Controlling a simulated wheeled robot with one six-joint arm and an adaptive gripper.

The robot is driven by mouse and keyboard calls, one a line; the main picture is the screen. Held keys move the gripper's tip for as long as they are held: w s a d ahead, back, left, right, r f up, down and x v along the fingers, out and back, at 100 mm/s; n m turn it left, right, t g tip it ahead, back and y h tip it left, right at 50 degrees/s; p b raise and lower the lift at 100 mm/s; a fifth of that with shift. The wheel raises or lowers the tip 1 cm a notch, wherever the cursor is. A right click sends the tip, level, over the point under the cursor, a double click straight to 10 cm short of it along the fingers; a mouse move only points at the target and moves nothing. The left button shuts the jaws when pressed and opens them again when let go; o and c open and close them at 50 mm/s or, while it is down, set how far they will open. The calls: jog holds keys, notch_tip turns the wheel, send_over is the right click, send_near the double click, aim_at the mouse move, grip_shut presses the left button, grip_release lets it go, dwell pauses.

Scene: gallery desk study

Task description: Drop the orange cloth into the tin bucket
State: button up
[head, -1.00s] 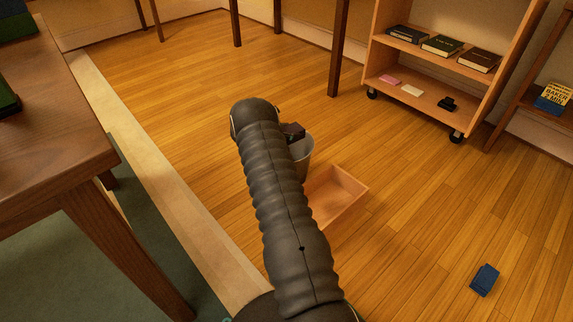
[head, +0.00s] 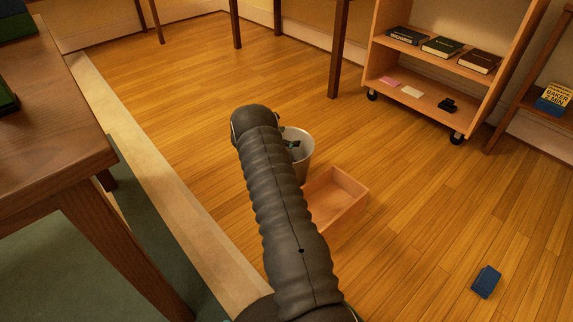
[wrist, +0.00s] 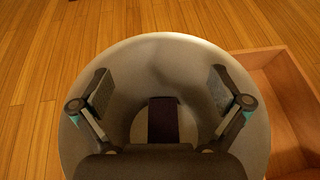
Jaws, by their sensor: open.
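The tin bucket (head: 306,158) stands on the wooden floor, partly hidden behind my arm in the head view. In the wrist view I look straight down into the bucket (wrist: 160,62). My gripper (wrist: 160,90) is open, its two fingers spread wide inside the outline of the bucket's rim. A dark purple-brown rectangular thing (wrist: 163,118) lies at the bottom of the bucket between the fingers, its near end hidden by my gripper. No orange cloth shows in any view. In the head view only a little of my gripper (head: 292,145) shows beside my arm.
An open wooden box (head: 355,184) stands right beside the bucket. A blue object (head: 486,281) lies on the floor at lower right. A wheeled shelf (head: 430,92) holds books at the back. A wooden table (head: 70,150) is at left. Floor between is clear.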

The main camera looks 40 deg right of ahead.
jog(key=v, duration=1.2)
jog(key=shift+w, duration=0.1)
